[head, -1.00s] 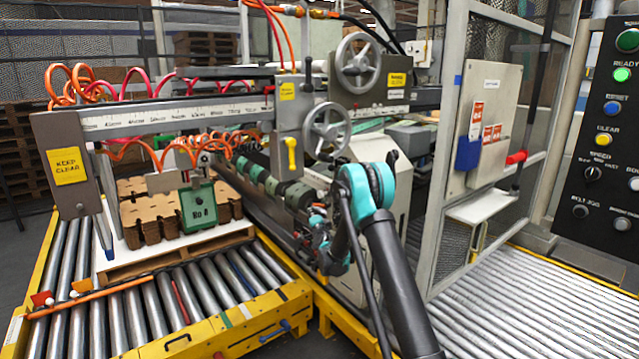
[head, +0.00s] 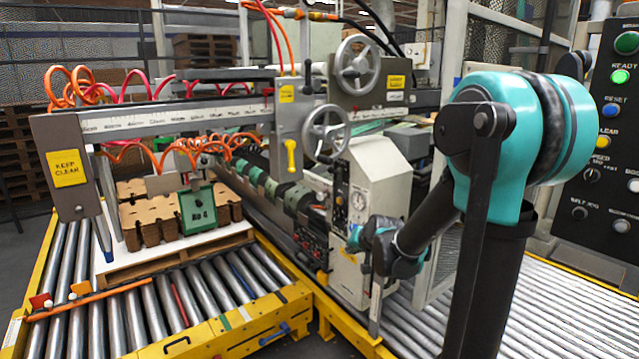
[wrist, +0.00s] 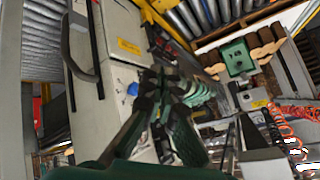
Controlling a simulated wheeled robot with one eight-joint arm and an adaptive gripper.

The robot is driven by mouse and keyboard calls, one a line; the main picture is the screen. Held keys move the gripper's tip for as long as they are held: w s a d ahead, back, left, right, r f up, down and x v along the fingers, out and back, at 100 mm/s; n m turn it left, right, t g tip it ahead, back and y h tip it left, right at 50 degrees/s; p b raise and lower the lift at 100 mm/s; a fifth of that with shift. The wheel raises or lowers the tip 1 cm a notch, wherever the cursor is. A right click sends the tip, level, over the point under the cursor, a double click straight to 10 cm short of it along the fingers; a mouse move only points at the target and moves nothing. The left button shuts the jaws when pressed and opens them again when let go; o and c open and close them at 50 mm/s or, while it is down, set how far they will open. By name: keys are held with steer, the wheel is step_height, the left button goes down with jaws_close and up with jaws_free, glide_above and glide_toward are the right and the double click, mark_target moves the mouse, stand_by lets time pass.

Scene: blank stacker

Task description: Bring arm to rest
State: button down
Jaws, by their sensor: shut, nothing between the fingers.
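My gripper (wrist: 165,78) shows in the wrist view, its dark fingers brought together with nothing between them. In the wrist view it is in front of the grey-white machine cabinet (wrist: 125,75); I cannot tell how far apart they are. In the head view my arm is folded, with its large teal elbow high at the right and the forearm running down left to the wrist. The wrist is in front of the same cabinet (head: 378,165). The fingertips are hard to make out in the head view.
A roller conveyor (head: 150,315) with yellow rails holds a pallet (head: 180,262) with stacked brown blanks (head: 145,225) at the left. Another roller bed (head: 570,310) lies at the right. A control panel (head: 618,130) stands at the far right. Handwheels (head: 357,62) sit above the cabinet.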

steer(key=s+d+f+n+g+h, duration=0.1)
steer(key=s+d+f, duration=0.1)
steer(key=s, duration=0.7)
steer(key=s+d+f+g+h, duration=0.1)
steer(key=s+d+f+g, duration=0.1)
steer(key=s, duration=0.7)
steer(key=s+d+f+n+g+h, duration=0.1)
steer(key=s+d+f, duration=0.3)
steer(key=s, duration=0.5)
steer(key=shift+s+d+n+g, duration=0.2)
steer(key=shift+d+n+g, duration=0.15)
steer(key=shift+d, duration=0.2)
